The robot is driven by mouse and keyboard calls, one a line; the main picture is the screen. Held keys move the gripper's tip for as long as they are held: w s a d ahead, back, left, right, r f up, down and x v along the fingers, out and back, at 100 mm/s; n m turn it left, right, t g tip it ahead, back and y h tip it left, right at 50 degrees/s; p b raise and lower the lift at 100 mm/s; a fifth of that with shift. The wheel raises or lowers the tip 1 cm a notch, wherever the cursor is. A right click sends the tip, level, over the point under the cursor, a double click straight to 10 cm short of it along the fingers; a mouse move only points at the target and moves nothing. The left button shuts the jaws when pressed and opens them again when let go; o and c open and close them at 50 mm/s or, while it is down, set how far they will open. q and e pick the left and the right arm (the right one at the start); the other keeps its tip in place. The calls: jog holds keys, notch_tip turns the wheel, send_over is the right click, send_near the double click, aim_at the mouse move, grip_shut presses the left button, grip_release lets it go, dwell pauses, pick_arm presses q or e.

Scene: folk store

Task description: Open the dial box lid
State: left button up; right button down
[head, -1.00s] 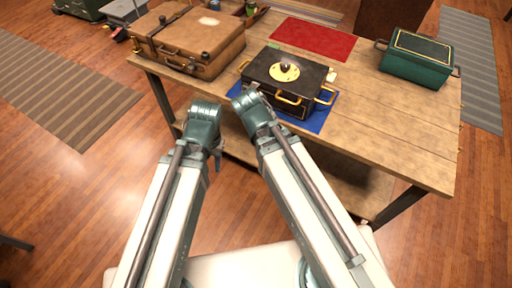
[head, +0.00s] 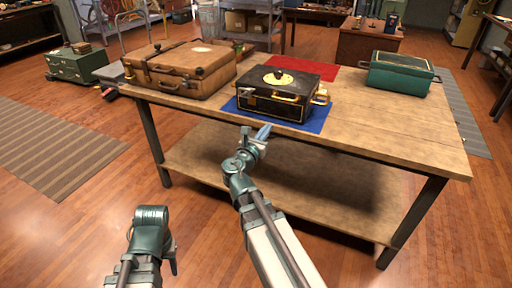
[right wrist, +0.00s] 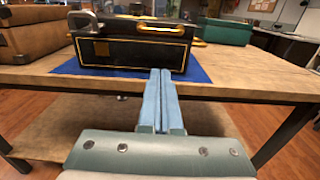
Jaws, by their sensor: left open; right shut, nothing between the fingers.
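The dial box (head: 272,102) is black with gold trim and a round gold dial (head: 279,78) on its top. It stands on a blue mat (head: 317,119) near the table's front edge, and its lid looks shut. The front of the box fills the upper middle of the right wrist view (right wrist: 130,50). My right gripper (head: 263,132) is shut and empty, just in front of the box and apart from it; its blue fingers (right wrist: 160,92) point at the box front. My left gripper (head: 173,264) is low and left, in front of the table, far from the box; its jaws are mostly hidden.
A brown suitcase (head: 180,72) stands left of the box on the wooden table (head: 380,135). A teal box (head: 399,75) stands at the right, and a red cloth (head: 304,69) lies behind. The tabletop between the dial box and teal box is clear.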

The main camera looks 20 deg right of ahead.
send_near(286, 103)
jog(key=shift+w+d, duration=0.1)
jog(key=shift+d, duration=0.05)
dwell(0.7)
jog(key=shift+w+d, duration=0.2)
dwell(2.2)
jog(key=shift+w+d, duration=0.2)
jog(key=shift+d, duration=0.1)
jog(key=shift+w+d, duration=0.25)
jog(key=shift+x, duration=2.4)
jog(key=shift+s+a, duration=0.25)
jog(key=shift+a, duration=0.05)
